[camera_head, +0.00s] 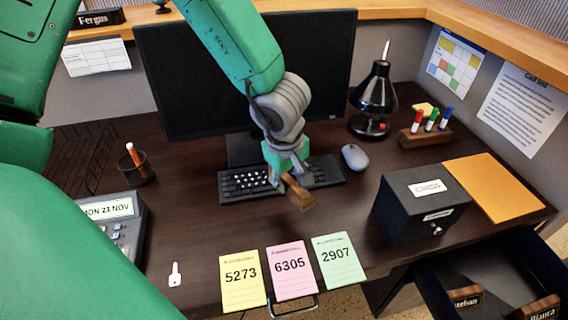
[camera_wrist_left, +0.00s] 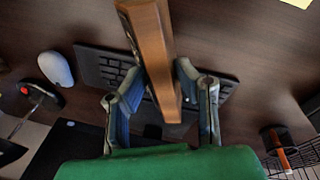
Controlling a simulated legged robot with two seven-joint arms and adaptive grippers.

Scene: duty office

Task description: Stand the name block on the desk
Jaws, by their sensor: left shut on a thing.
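My left gripper (camera_head: 283,178) is shut on a brown wooden name block (camera_head: 301,196) above the middle of the desk (camera_head: 200,215), in front of the keyboard (camera_head: 243,183). In the left wrist view the block (camera_wrist_left: 152,45) sits between the two fingers of the gripper (camera_wrist_left: 160,85), its long side running away from the palm. Its lettering cannot be read. Whether the block touches the desk is unclear. My right gripper is not in view.
Yellow, pink and green numbered notes (camera_head: 290,270) line the desk's front edge, with a key (camera_head: 174,274) to their left. A black lockbox (camera_head: 412,205) stands right. An open drawer (camera_head: 470,280) at lower right holds other name blocks (camera_head: 465,298). A "Fergus" block (camera_head: 97,18) stands on the ledge.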

